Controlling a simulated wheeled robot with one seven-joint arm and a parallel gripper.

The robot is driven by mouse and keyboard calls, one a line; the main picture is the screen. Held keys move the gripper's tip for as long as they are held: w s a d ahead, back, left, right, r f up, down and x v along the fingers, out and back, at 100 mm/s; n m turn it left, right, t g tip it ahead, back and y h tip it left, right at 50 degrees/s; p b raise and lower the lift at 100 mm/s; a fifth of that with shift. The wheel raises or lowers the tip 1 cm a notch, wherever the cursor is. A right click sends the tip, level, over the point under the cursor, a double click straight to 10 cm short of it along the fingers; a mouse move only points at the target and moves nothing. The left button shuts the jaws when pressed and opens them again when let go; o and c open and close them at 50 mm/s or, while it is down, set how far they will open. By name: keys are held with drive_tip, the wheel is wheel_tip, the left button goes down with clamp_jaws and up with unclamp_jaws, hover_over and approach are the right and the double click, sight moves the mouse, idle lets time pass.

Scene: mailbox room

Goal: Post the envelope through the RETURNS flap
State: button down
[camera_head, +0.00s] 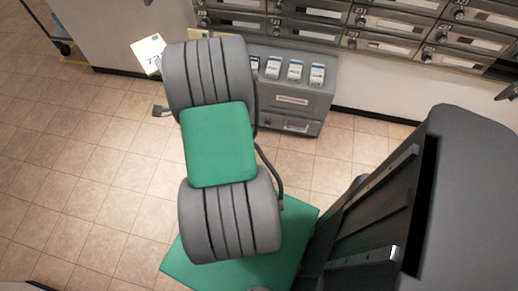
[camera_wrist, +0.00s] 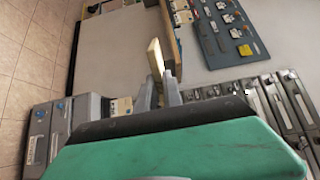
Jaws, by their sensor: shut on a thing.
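My gripper (camera_wrist: 160,84) is shut on the envelope (camera_wrist: 155,57), which shows almost edge-on as a cream strip between the two grey fingers in the wrist view. In the head view, a pale sheet with dark marks, which looks like the envelope (camera_head: 147,51), sticks out left of my arm. My arm hides the gripper there. I cannot read a RETURNS label in either view, so I cannot tell which flap it is.
A low grey cabinet (camera_head: 300,113) with white-labelled items on top stands by the wall. Rows of numbered mailboxes (camera_head: 385,42) run above it. A blue-grey panel (camera_wrist: 216,50) with labels shows in the wrist view. A blue cart (camera_head: 62,47) stands far left. The tiled floor (camera_head: 85,170) at left is clear.

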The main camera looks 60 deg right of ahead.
drive_tip(key=s+d+f+m+g+h+b, duration=0.35)
drive_tip(key=s+d+f+b, duration=0.4)
drive_tip(key=f, duration=0.55)
drive_tip(key=s+d+f+m+g+h+b, duration=0.35)
drive_tip(key=s+d+f, duration=0.55)
drive_tip(key=d+f, duration=0.3)
drive_tip(key=s+f+m+g+h+b, duration=0.1)
drive_tip(key=s+f+g+b, duration=0.1)
drive_tip(key=s+f+b, duration=0.6)
drive_tip(key=s+f+m+g+b, duration=0.1)
drive_tip(key=s+f+b, duration=0.25)
drive_tip(key=f, duration=0.85)
drive_tip(key=s+f+g+h+b, duration=0.1)
drive_tip(key=s+f+g+b, duration=0.1)
drive_tip(key=s+f+b, duration=0.6)
drive_tip(key=w+d+f+p, duration=0.1)
drive_tip(key=w+d+f, duration=0.1)
drive_tip(key=d, duration=0.8)
drive_tip(key=shift+w+d, duration=0.15)
drive_tip(key=shift+w, duration=0.55)
